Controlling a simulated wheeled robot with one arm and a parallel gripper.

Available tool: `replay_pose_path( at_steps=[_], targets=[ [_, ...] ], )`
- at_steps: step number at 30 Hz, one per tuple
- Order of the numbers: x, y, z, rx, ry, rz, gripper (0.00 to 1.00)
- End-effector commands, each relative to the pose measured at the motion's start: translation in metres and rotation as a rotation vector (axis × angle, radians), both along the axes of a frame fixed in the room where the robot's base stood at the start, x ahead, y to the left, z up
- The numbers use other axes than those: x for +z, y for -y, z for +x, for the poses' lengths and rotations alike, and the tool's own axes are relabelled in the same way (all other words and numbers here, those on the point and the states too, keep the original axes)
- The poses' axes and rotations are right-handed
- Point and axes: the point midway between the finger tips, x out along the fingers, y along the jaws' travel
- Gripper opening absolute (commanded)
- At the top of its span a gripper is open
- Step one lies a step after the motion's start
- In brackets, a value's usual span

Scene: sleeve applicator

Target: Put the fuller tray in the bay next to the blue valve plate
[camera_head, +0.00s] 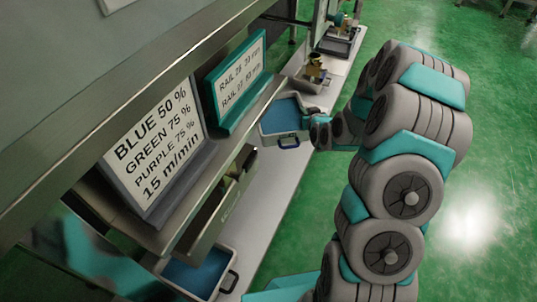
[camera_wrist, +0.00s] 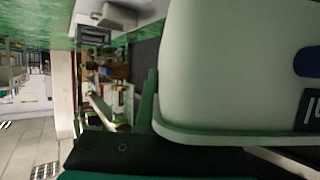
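One tray (camera_head: 263,134) with blue contents sits on the pale bench in the head view, its dark handle facing the near side. A second tray (camera_head: 225,295) with blue contents and a dark handle sits at the bottom, partly under the shelf. I cannot tell which is fuller. My gripper (camera_head: 318,131) is at the right side of the far tray, close to its handle; contact and finger opening are unclear. In the wrist view a dark green finger-like part (camera_wrist: 148,102) stands against a large pale body that I cannot identify. No blue valve plate can be made out.
A steel shelf overhangs the bench, carrying a sign of percentages (camera_head: 155,150) and a teal rail sign (camera_head: 238,85). Brass-coloured fittings (camera_head: 315,72) stand on the bench beyond the far tray. Green floor (camera_head: 490,150) is open to the right.

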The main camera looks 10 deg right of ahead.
Motion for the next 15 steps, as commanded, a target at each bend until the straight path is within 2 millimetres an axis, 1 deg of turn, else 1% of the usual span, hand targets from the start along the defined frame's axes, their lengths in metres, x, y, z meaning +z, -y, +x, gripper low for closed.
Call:
replay_pose_path(
  at_steps=[1, 4, 7, 12, 15],
  targets=[
    [-0.021, 0.013, -0.004, 0.005, -0.003, 0.000, 0.00],
    [-0.052, 0.028, -0.014, 0.034, -0.006, 0.002, 0.00],
    [-0.084, 0.038, -0.026, 0.065, -0.006, 0.006, 0.00],
    [-0.126, 0.046, -0.049, 0.113, -0.004, 0.009, 0.00],
    [-0.141, 0.046, -0.059, 0.133, 0.001, 0.010, 0.00]
  ],
)
